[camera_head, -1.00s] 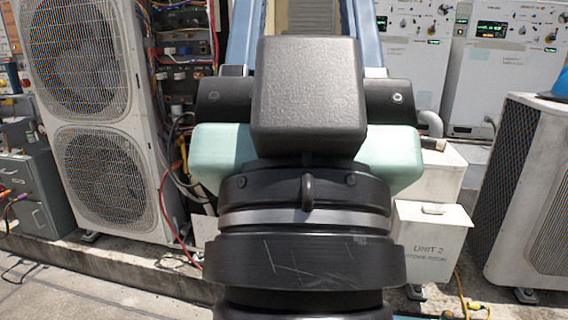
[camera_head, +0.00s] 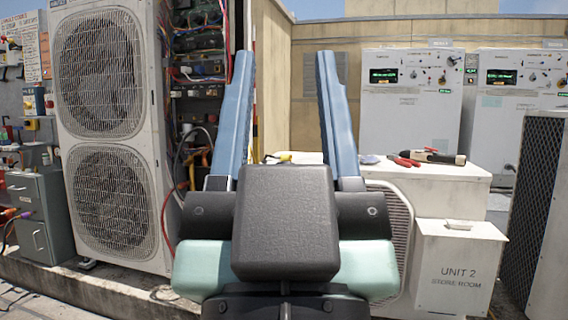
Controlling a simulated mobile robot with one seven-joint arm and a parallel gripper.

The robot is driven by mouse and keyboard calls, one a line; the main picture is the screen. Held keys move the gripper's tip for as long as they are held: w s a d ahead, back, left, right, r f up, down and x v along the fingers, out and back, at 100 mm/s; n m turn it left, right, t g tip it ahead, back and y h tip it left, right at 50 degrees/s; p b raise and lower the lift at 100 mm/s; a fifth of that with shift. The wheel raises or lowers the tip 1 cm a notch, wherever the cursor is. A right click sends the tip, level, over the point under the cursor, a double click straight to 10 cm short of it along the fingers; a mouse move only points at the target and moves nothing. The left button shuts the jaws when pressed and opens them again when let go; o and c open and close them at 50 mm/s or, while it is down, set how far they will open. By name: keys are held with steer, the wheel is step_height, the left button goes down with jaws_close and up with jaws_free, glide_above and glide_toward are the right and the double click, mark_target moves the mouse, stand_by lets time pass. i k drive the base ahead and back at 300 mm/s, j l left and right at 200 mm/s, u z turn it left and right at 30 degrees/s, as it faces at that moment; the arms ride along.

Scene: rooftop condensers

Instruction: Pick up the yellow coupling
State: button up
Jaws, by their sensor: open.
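My gripper (camera_head: 285,56) is in the middle of the head view, with its two blue fingers pointing up and away and wide apart. It is open, with nothing held between the fingers. A small yellow item (camera_head: 285,157), which looks like the yellow coupling, shows in the gap between the fingers, just above my dark gripper housing. A dark piece lies at its left end. It seems to rest on the pale top beyond the gripper. Its lower part is hidden or too small to make out.
Red-handled pliers (camera_head: 403,160) and a black-and-tan tool (camera_head: 440,157) lie on the white unit's top (camera_head: 465,172) at right. A tall condenser (camera_head: 108,130) and open wiring cabinet (camera_head: 198,70) stand left. A UNIT 2 box (camera_head: 459,268) is below right; a dark grille (camera_head: 530,205) stands far right.

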mark_target(282, 157)
steer(key=i+z, duration=0.15)
steer(key=z, duration=0.2)
steer(key=i+z, duration=0.1)
steer(key=z, duration=0.25)
steer(key=i+j+z, duration=0.1)
steer(key=z, duration=0.25)
